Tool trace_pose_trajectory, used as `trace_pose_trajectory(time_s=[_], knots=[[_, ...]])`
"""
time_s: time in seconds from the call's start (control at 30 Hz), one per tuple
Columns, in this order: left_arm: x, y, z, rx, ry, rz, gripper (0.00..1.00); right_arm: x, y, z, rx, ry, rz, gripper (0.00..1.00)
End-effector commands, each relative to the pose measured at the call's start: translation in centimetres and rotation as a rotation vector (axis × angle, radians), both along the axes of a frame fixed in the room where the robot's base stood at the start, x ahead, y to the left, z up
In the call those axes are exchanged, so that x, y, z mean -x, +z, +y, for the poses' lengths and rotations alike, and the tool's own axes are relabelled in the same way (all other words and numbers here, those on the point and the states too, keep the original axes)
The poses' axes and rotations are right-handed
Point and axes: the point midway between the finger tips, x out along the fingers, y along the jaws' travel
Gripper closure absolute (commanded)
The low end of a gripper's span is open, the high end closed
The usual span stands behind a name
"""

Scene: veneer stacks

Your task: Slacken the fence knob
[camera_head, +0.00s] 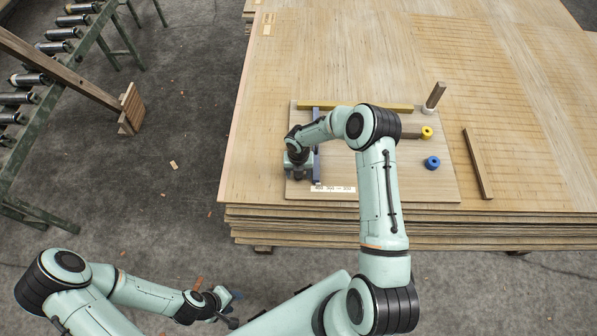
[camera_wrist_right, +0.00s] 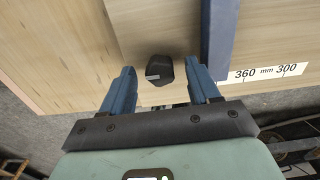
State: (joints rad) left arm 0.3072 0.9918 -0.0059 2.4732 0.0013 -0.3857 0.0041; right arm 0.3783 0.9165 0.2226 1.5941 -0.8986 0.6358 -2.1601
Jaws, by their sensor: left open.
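The black fence knob (camera_wrist_right: 160,69) shows in the right wrist view, just beyond and between my right gripper's blue fingertips (camera_wrist_right: 161,78). The fingers stand apart, with gaps on both sides of the knob. The blue fence bar (camera_wrist_right: 219,40) runs just right of the knob; in the head view it (camera_head: 316,165) lies on the board (camera_head: 410,180), partly behind my right arm. My right gripper (camera_head: 297,170) is over the board's left part and hides the knob there. My left gripper (camera_head: 228,301) is open and empty, low over the floor.
A printed mm scale (camera_head: 333,189) lies at the board's front edge. A loose wooden strip (camera_head: 477,163) lies on the veneer stack (camera_head: 540,185).

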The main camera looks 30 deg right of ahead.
Motion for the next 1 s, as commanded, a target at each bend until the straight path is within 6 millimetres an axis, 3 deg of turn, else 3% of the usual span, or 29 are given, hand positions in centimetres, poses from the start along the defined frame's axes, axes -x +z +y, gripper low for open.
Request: trace_pose_trajectory(time_s=[0.27, 0.7, 1.0], knots=[[-0.1, 0.1, 0.0, 0.000, 0.000, -0.001, 0.57, -0.1, 1.3, -0.1, 0.000, -0.002, -0.002, 0.39], [-0.7, 0.7, 0.0, 0.000, 0.000, -0.009, 0.57, -0.1, 10.6, 0.0, 0.001, -0.001, -0.004, 0.39], [-0.9, 0.9, 0.0, 0.000, 0.000, -0.011, 0.57, 0.0, 13.3, 0.0, 0.001, 0.000, 0.000, 0.39]])
